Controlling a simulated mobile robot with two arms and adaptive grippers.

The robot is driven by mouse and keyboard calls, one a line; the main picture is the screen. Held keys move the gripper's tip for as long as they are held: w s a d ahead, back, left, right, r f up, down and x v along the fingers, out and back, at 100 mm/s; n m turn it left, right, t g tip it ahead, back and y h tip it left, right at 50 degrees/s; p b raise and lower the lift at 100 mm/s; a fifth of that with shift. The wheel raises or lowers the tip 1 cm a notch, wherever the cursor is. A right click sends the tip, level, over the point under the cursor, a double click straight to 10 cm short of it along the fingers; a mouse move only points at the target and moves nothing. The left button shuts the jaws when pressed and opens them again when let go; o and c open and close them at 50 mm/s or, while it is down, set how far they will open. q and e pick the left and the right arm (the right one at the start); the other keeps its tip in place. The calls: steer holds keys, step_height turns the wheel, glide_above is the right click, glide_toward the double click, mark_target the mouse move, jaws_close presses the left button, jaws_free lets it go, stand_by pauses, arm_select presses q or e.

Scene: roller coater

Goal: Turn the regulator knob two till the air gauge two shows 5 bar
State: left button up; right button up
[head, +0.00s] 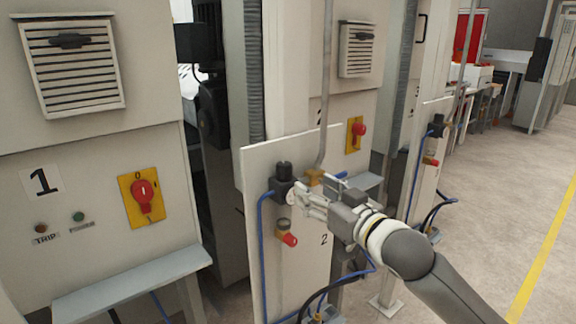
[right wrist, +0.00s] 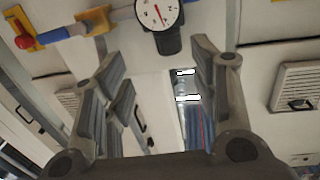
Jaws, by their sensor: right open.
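Regulator knob two (head: 284,168) is the black knob on top of the black regulator on the light panel marked 2 (head: 290,275). In the right wrist view the knob (right wrist: 168,42) shows below air gauge two (right wrist: 158,13), a round white dial with a red needle, cut by the top edge. The scale is too small to read. My right gripper (head: 303,200) is in front of the regulator, slightly right of and below the knob. In its wrist view the fingers (right wrist: 155,58) are spread with nothing between them, and the knob lies beyond the fingertips. My left gripper is out of view.
A red-ended valve (head: 287,237) sits below the regulator. A yellow fitting (head: 314,177) and a grey vertical pipe (head: 326,90) are close beside my right gripper. A blue hose (head: 261,250) runs down the panel. A grey ledge (head: 130,285) juts out at left. Open floor lies right.

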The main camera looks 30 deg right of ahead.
mark_target(289, 170)
steer(key=w+p, duration=0.1)
steer(key=w, duration=0.2)
steer(key=w+r+p, duration=0.1)
steer(key=w, duration=0.1)
steer(key=w+p, duration=0.1)
steer(key=w, duration=0.2)
steer(key=shift+w+a+r, duration=0.3)
steer(key=shift+r, duration=0.05)
steer(key=shift+w+f, duration=0.15)
steer(key=shift+w, duration=0.7)
